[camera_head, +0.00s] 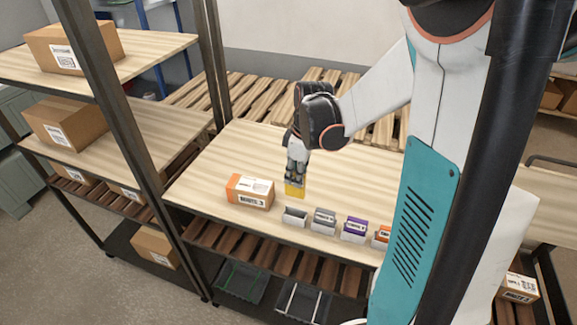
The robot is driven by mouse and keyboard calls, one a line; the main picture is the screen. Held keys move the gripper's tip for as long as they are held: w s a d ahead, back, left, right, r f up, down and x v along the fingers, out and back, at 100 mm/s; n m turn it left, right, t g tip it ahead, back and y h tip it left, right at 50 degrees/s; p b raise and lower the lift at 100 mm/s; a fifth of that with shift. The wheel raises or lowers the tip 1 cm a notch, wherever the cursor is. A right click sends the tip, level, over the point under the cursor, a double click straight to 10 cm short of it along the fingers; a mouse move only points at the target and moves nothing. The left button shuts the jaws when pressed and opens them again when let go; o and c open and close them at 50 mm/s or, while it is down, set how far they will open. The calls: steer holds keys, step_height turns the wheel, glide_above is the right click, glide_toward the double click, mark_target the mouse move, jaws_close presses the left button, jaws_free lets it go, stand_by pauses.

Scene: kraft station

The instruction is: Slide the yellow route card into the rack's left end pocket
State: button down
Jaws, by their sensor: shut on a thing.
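My gripper (295,178) points down above the wooden table and is shut on the yellow route card (294,189). The upper part of the card is hidden between the fingers. The rack is a row of small white pockets along the table's front edge. Its left end pocket (294,217) looks empty. The card shows just above and behind this pocket in the picture, apart from it. Pockets to the right hold a grey card (325,215), a purple card (355,224) and an orange card (383,233).
An orange and white box (250,191) stands on the table (215,175) just left of the rack. A dark shelf post (120,120) rises at the left, with cardboard boxes (65,122) on shelves. The table behind the gripper is clear. My arm hides the rack's right end.

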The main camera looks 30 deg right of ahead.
mark_target(296, 196)
steer(key=shift+s+f+b, duration=0.2)
steer(key=shift+f+b, duration=0.15)
steer(key=shift+f, duration=0.1)
steer(key=shift+w+f+b, duration=0.15)
steer(key=shift+f+b, duration=0.2)
steer(key=shift+f, duration=0.3)
steer(key=shift+f+b, duration=1.15)
steer(key=shift+f, duration=0.6)
steer(key=shift+f+b, duration=2.45)
steer(key=shift+b, duration=0.15)
stand_by(0.5)
steer(key=c, duration=1.5)
jaws_free()
steer(key=shift+c, duration=0.2)
